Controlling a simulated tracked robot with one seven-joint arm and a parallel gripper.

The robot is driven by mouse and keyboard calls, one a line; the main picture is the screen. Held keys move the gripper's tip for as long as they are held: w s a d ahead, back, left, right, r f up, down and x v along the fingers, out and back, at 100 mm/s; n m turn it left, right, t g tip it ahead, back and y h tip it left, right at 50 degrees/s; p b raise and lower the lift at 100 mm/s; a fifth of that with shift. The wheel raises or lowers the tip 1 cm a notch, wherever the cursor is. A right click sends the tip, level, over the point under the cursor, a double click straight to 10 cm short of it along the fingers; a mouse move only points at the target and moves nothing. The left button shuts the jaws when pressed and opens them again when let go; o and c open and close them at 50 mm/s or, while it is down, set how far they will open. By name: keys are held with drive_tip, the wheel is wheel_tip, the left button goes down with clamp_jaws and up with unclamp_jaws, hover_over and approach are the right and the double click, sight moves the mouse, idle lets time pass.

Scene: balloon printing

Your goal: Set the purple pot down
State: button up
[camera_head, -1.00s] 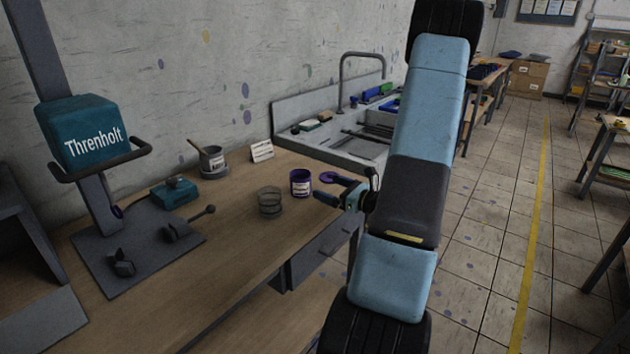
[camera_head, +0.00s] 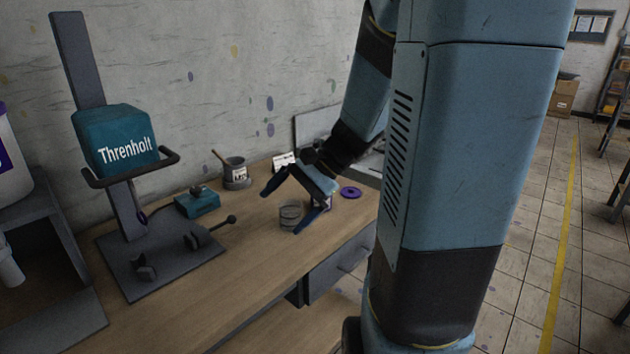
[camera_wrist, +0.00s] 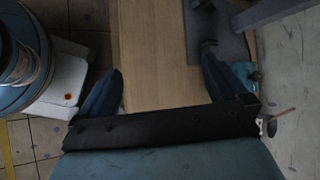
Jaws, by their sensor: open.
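The purple pot (camera_head: 327,204) stands on the wooden workbench (camera_head: 262,262) in the head view, mostly hidden behind my gripper; only a bit of purple and its pale label shows. My gripper (camera_head: 282,212) is open, its fingers spread in front of the pot and pointing to the left. In the wrist view my gripper (camera_wrist: 162,68) is open with only bare bench top between its fingers. I do not make out the pot in the wrist view.
A clear glass cup (camera_head: 290,214) stands close to the gripper's fingers. A purple disc (camera_head: 350,192) lies to the right of the pot. A grey mug (camera_head: 236,174) and the teal Threnholt press (camera_head: 120,145) stand further left. The front middle bench is clear.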

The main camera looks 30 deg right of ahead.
drive_tip(key=s+r+n+t+h, duration=0.3)
drive_tip(key=s+r+n+h, duration=0.6)
drive_tip(key=s+r+n, duration=0.1)
drive_tip(key=shift+s+d+r+n+t, duration=0.3)
drive_tip(key=shift+s+d+n+t, duration=0.1)
drive_tip(key=shift+d+n, duration=0.1)
drive_tip(key=shift+w, duration=0.1)
idle(0.5)
drive_tip(key=shift+d, duration=0.1)
